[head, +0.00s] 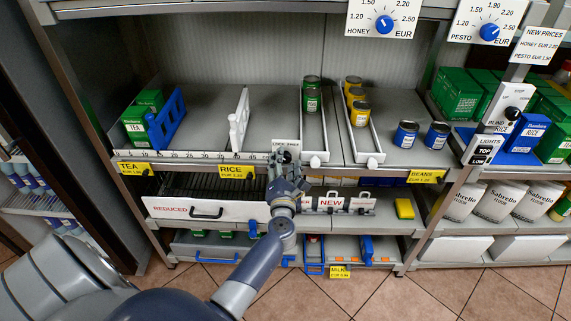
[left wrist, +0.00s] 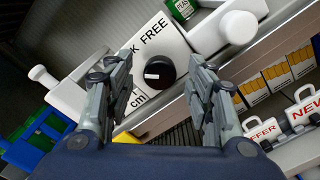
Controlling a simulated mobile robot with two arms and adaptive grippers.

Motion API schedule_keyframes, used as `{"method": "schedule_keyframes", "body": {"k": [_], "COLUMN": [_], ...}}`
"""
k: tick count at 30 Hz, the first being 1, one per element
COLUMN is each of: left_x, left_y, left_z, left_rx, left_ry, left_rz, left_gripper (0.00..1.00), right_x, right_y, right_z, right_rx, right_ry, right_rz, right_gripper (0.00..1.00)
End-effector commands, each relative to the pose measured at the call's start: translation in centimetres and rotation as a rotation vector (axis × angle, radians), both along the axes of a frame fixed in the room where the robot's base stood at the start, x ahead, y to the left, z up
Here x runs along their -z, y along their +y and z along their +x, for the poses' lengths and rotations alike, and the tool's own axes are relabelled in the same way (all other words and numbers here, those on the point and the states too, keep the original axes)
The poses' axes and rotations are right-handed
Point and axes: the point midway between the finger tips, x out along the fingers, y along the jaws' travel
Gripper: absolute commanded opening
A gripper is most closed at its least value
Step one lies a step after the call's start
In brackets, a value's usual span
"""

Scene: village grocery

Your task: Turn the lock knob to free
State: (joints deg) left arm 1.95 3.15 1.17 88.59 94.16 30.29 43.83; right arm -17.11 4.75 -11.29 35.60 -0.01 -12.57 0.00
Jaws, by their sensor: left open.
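The lock knob (left wrist: 160,71) is a round black knob with a small white mark left of its centre. It sits on a white plate (left wrist: 155,36) printed "FREE", with the letter K before it; the rest of that word is hidden behind a finger. In the head view the plate (head: 286,144) stands at the shelf's front edge, and the knob is hidden by my left gripper. My left gripper (head: 287,165) is open, its fingers on either side of the knob in the left wrist view (left wrist: 161,66). I cannot tell whether they touch it. My right gripper is out of view.
A white divider (head: 238,120) and a blue one (head: 166,120) stand on the shelf to the left. A can lane with a white knob (head: 315,161) lies just right of the plate. The "REDUCED" drawer (head: 180,209) and "NEW" boxes (head: 332,202) are below.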

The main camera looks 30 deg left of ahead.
Motion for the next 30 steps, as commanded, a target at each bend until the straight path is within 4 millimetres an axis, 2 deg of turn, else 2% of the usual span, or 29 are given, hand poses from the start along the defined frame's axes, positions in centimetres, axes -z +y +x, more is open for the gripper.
{"method": "schedule_keyframes", "body": {"k": [3, 9, 20, 30], "left_x": [0.0, 0.0, -0.1, -0.3], "left_y": [0.0, 0.0, -0.1, -0.1], "left_z": [0.0, 0.0, 0.0, 0.0], "left_rx": [0.0, 0.0, 0.001, 0.001], "left_ry": [0.0, 0.001, 0.018, 0.13], "left_rz": [0.0, 0.001, 0.028, 0.208], "left_gripper": [0.47, 0.05, 0.05, 0.05], "right_x": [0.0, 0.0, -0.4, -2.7], "right_y": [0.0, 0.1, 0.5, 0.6], "right_z": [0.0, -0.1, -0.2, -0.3], "right_rx": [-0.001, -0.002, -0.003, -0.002], "right_ry": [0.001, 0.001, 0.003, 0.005], "right_rz": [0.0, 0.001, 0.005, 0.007], "right_gripper": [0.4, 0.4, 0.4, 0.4]}}
